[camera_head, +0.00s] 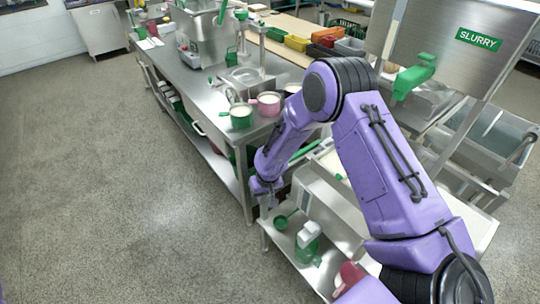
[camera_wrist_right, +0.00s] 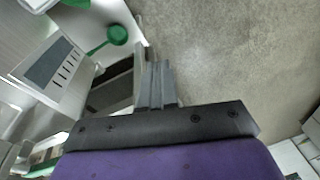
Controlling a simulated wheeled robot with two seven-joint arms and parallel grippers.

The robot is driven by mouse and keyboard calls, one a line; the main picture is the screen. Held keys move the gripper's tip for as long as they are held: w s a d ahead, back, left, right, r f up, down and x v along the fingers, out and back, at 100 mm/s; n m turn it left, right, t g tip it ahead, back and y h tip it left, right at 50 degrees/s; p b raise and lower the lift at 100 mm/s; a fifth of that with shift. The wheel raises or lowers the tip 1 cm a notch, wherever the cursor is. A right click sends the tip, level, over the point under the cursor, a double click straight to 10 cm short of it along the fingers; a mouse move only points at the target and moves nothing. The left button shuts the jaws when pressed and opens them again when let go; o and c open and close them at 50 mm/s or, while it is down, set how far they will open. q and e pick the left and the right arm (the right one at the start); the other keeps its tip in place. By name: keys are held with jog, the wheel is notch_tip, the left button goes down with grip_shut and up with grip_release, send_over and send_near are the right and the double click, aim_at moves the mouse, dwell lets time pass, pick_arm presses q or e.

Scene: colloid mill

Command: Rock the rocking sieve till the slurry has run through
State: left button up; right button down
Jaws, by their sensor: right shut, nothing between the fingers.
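A steel tank (camera_head: 470,45) with a green SLURRY label stands at the upper right, with a green valve (camera_head: 415,75) on its front. Below the valve is a steel tray-like part (camera_head: 428,102), partly hidden by my right arm; I cannot tell whether it is the rocking sieve. No slurry flow can be made out. My right gripper (camera_head: 268,198) is shut and empty, low beside the end of the main bench, above the left end of a lower steel stand. In the right wrist view its fingers (camera_wrist_right: 158,85) are together over the floor. My left gripper is out of view.
The long steel bench (camera_head: 190,82) carries a green pot (camera_head: 241,116) and a pink pot (camera_head: 269,103). The lower stand holds a green ladle (camera_head: 281,222) and a green-and-white bottle (camera_head: 308,240). A grey sink (camera_head: 495,135) is at the right. The floor at left is clear.

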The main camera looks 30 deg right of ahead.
jog(key=w+d+r+n, duration=0.1)
jog(key=w+d+r, duration=0.1)
jog(key=r, duration=0.5)
jog(key=w+d+r+n+g, duration=0.1)
jog(key=w+d+r, duration=0.2)
jog(key=r, duration=0.4)
jog(key=w+d+r+n+h, duration=0.1)
jog(key=w+d+r, duration=0.1)
jog(key=r, duration=0.5)
jog(key=shift+w+d+r+p, duration=0.2)
jog(key=shift+w+d+p, duration=0.2)
jog(key=shift+d, duration=0.3)
notch_tip(320, 180, down, 14)
jog(key=p, duration=0.3)
jog(key=shift+f, duration=0.1)
